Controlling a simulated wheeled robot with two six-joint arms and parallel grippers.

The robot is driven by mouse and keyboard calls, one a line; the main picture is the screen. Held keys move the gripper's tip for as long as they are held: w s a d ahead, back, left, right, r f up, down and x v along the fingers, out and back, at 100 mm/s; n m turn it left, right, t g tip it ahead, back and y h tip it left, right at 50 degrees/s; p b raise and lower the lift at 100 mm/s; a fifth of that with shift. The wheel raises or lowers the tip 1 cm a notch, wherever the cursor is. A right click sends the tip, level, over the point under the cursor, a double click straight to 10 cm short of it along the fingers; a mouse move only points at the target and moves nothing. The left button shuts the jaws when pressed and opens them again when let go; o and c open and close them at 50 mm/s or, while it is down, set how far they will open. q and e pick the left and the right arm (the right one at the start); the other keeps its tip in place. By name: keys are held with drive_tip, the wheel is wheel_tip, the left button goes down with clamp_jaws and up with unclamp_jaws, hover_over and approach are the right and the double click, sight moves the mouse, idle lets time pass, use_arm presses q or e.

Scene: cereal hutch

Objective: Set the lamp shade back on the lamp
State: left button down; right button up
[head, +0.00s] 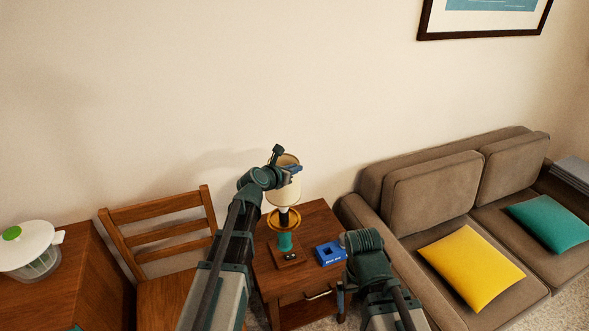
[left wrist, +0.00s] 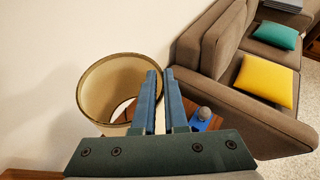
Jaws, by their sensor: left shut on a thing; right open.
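The cream lamp shade (head: 284,192) is upright above the lamp in the head view. The left wrist view looks into its open round top (left wrist: 112,85). My left gripper (head: 290,168) is shut on the shade's wall at the rim, and its blue fingers (left wrist: 159,88) show close together there. I cannot tell whether the shade touches the lamp's top. My right gripper (head: 341,299) is open, low by the table's front right, partly hidden by its arm.
A blue box (head: 330,253) lies on the table right of the lamp. A brown sofa (head: 432,195) with yellow and teal cushions stands to the right. A wooden chair (head: 160,225) and a cabinet (head: 75,275) with a white-lidded container (head: 30,248) are at left.

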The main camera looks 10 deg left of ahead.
sight(292, 199)
use_arm(q)
drive_tip(key=shift+f, duration=0.25)
idle(0.3)
drive_tip(key=shift+f+b, duration=4.75)
drive_tip(key=shift+b, duration=0.2)
drive_tip(key=shift+s+f+b, duration=0.1)
drive_tip(key=shift+f+b, duration=1.15)
drive_tip(key=shift+b, duration=0.05)
drive_tip(key=c, duration=0.9)
unclamp_jaws()
drive_tip(key=p+v, duration=0.5)
drive_tip(key=v, duration=0.8)
drive_tip(key=shift+s+a, duration=0.2)
drive_tip(key=shift+s, duration=0.15)
drive_tip(key=shift+r, duration=0.15)
